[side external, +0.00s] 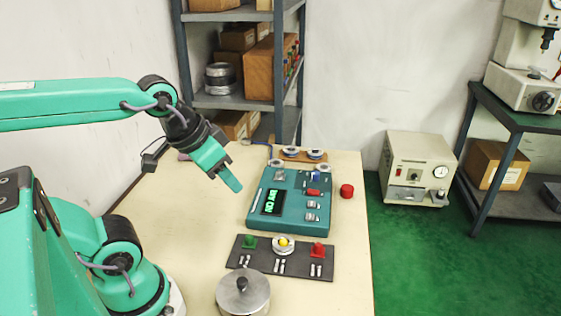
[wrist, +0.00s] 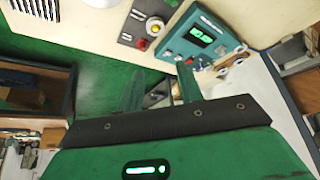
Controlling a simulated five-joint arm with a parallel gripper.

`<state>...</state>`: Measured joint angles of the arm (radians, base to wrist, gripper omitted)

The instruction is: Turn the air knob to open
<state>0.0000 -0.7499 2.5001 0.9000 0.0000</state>
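The teal device (side external: 290,203) sits on the table, its green display (side external: 272,201) reading "NO AIR". A round red knob (side external: 347,190) stands on the table just right of it; I take this as the air knob, though no label is readable. My gripper (side external: 230,178) is above the table, left of the device and well away from the red knob. Its fingers (wrist: 159,85) are apart with nothing between them.
A dark panel (side external: 264,265) with green, yellow and red controls lies in front of the device. A lidded metal pot (side external: 243,293) stands nearer. Metal rings and a wooden holder (side external: 300,155) are behind the device. The table left of the device is clear.

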